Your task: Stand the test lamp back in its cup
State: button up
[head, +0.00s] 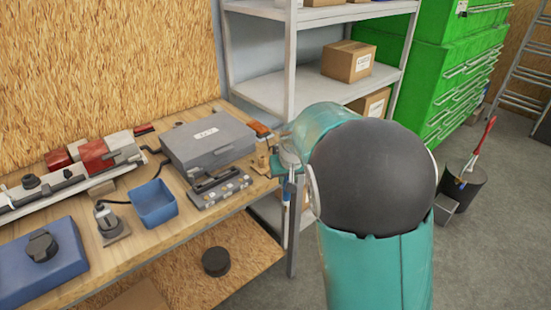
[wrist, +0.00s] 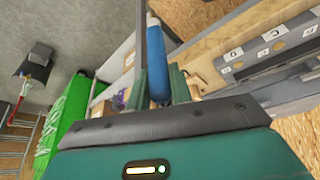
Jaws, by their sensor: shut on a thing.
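The test lamp appears to be the slim tool with a blue handle (wrist: 157,62) and a grey end in the wrist view. My gripper (wrist: 158,85) is shut on it, one dark finger on each side of the handle. In the head view the blue handle (head: 286,195) hangs roughly upright beside the bench's right end, below my wrist. My arm hides much of the gripper there. I cannot tell for certain which thing is the lamp's cup; an open blue square container (head: 154,203) stands on the bench.
The wooden bench (head: 165,240) carries a grey case (head: 207,142), a grey labelled block (head: 220,190), a blue box (head: 40,262) and red-and-grey machinery. Metal shelves (head: 270,92) with cartons and green drawers (head: 440,80) stand behind. A dark bin (head: 465,185) stands right on open floor.

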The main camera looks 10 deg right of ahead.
notch_tip(320, 180, up, 16)
dwell(1.3)
jog(key=shift+w+r, duration=0.1)
jog(key=w+a, duration=0.2)
jog(key=w, duration=0.5)
jog(key=w+a, duration=0.3)
jog(key=w, duration=0.5)
jog(key=shift+w+a, duration=0.15)
jog(key=shift+a, duration=0.05)
